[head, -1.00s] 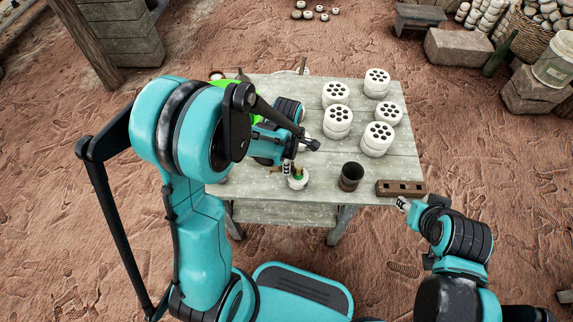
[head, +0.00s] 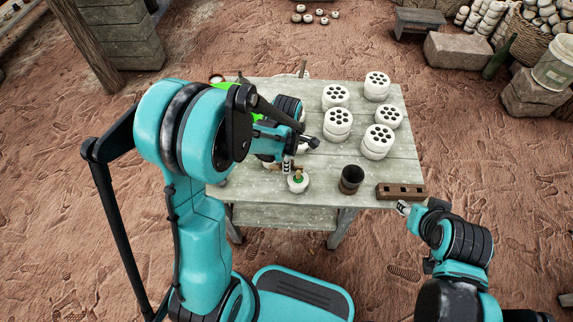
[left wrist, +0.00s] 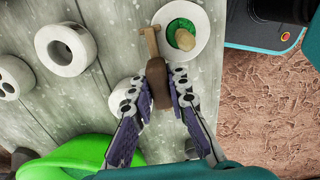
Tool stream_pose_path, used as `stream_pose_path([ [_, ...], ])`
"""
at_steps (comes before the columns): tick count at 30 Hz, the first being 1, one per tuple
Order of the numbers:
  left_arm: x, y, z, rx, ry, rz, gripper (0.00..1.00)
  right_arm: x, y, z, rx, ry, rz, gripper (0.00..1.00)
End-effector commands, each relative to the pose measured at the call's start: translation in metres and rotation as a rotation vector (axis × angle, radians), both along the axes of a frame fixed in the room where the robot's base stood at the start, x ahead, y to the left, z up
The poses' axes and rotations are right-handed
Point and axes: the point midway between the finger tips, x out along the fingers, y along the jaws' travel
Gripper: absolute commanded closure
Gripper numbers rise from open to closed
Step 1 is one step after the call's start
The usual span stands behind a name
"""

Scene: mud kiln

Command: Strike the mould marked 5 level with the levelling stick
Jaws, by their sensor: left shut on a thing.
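A white round mould (head: 298,187) with a green fill stands at the table's front edge. In the left wrist view the mould (left wrist: 200,29) has a tan lump on the green. I cannot read a number on it. My left gripper (head: 287,165) is just behind the mould in the head view. In the left wrist view the left gripper (left wrist: 163,78) is shut on a brown wooden piece with a pale crossbar end, seemingly the levelling stick (left wrist: 150,45). Its pale end is close beside the mould's rim; contact cannot be told. My right gripper (head: 403,208) is off the table's front right corner; its jaws are too small to judge.
A dark cup (head: 351,179) and a brown block with holes (head: 400,191) stand along the front edge, right of the mould. Several white cylinders with holes (head: 337,122) fill the table's right and back. A bright green thing (head: 229,84) lies behind my left arm.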

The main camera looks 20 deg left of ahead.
Motion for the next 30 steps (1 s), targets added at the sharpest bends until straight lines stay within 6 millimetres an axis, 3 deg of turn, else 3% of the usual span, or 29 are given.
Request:
stream_pose_path([
  [14,0.004,0.001,0.003,0.0,0.0,0.0,1.0,0.0,0.0,0.002,0.0,0.0,0.0,0.6],
  [30,0.004,0.001,0.048,0.0,0.0,0.0,1.0,0.0,0.0,0.035,0.0,0.0,0.0,0.6],
])
